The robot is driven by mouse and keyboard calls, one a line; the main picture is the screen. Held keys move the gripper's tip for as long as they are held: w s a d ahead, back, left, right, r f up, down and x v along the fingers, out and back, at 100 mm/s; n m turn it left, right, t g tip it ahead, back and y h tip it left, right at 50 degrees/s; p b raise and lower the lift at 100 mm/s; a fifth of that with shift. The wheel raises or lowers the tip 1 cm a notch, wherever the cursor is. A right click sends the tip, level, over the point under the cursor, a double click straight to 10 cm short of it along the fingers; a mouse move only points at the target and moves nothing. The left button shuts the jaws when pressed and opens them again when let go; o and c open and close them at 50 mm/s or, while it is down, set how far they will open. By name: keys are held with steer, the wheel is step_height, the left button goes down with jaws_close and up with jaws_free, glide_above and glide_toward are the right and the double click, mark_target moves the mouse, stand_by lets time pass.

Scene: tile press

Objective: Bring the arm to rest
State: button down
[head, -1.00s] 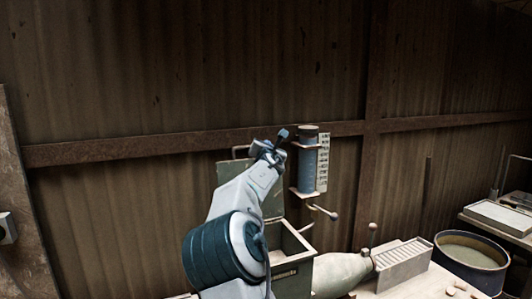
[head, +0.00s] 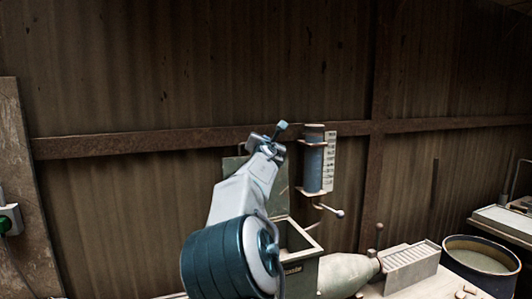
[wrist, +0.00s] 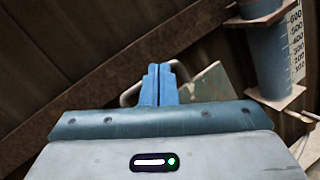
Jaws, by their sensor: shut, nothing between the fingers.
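My gripper (head: 281,128) is raised at the end of my arm in the head view, in front of the corrugated wall. In the wrist view its two blue fingers (wrist: 159,84) stand side by side, shut with nothing between them. Behind the fingers in the wrist view are a metal handle (wrist: 131,95) and a pale greenish panel (wrist: 212,84). Much of the open-lidded box (head: 299,268) below is hidden by my arm in the head view.
A blue measuring cylinder (head: 313,160) with a scale hangs on the wall, close right of my gripper in the picture. Below are a pale bottle-shaped body (head: 345,272), a ribbed block (head: 410,266) and a round tub (head: 480,259).

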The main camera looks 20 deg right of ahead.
steer(key=s+a+r, duration=0.3)
steer(key=r, duration=0.3)
steer(key=shift+s+r, duration=0.25)
steer(key=shift+s, duration=0.15)
